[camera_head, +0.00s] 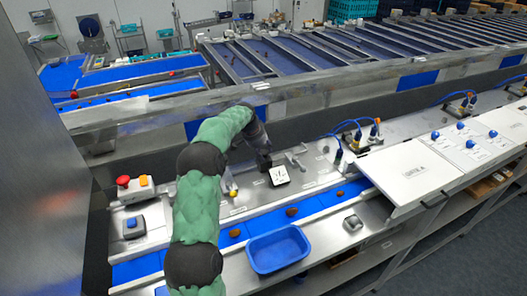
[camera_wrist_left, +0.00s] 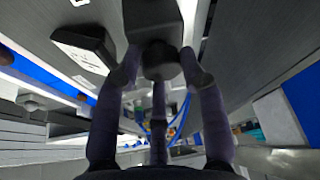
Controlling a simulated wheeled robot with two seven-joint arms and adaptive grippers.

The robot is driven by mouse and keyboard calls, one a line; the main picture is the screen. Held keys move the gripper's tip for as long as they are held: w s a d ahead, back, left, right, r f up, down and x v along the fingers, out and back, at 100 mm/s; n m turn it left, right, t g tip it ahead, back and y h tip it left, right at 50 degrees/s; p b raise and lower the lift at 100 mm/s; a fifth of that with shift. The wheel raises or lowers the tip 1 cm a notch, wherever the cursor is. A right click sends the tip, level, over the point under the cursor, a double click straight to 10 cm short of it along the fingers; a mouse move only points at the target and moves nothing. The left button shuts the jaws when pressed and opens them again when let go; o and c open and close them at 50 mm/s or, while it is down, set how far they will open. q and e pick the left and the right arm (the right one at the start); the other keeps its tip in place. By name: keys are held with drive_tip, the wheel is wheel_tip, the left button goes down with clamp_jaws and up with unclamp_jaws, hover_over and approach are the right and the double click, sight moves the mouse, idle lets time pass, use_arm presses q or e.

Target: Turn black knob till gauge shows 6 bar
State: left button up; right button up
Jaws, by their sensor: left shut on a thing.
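My left arm reaches in from the left in the head view, and its dark gripper (camera_head: 263,158) is down at the steel panel, close to the gauge. In the left wrist view the fingers (camera_wrist_left: 159,65) close around the black knob (camera_wrist_left: 160,58), which sits under a dark block. The knob is hidden behind the gripper in the head view. The gauge (camera_head: 279,175) is a black-rimmed square with a white face, just right of the gripper. It also shows in the left wrist view (camera_wrist_left: 83,48), tilted. Its reading is too small to tell. My right gripper is out of view.
A blue belt (camera_head: 320,204) with several dates runs in front of the panel. A blue tray (camera_head: 277,249) stands at the near edge. A red emergency button (camera_head: 123,181) is at left, a metal fitting (camera_head: 297,158) right of the gripper, a white lidded box (camera_head: 410,170) further right.

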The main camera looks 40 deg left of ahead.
use_arm(q)
drive_tip(key=m, duration=0.1)
drive_tip(key=r+m+h+p, duration=0.1)
drive_tip(key=m, duration=0.1)
drive_tip(key=shift+w+a+m, duration=0.2)
drive_tip(key=shift+a+m, duration=0.1)
drive_tip(key=shift+a, duration=0.1)
drive_tip(key=shift+m+g+h+p, duration=0.6)
drive_tip(key=shift+m+p, duration=0.65)
drive_tip(key=shift+m, duration=0.55)
drive_tip(key=shift+w, duration=0.1)
drive_tip(key=o, duration=1.1)
drive_tip(key=shift+f, duration=0.3)
drive_tip(key=shift+r, duration=0.1)
drive_tip(key=v, duration=1.1)
drive_tip(key=shift+a+r, duration=0.25)
drive_tip(key=shift+r, duration=0.05)
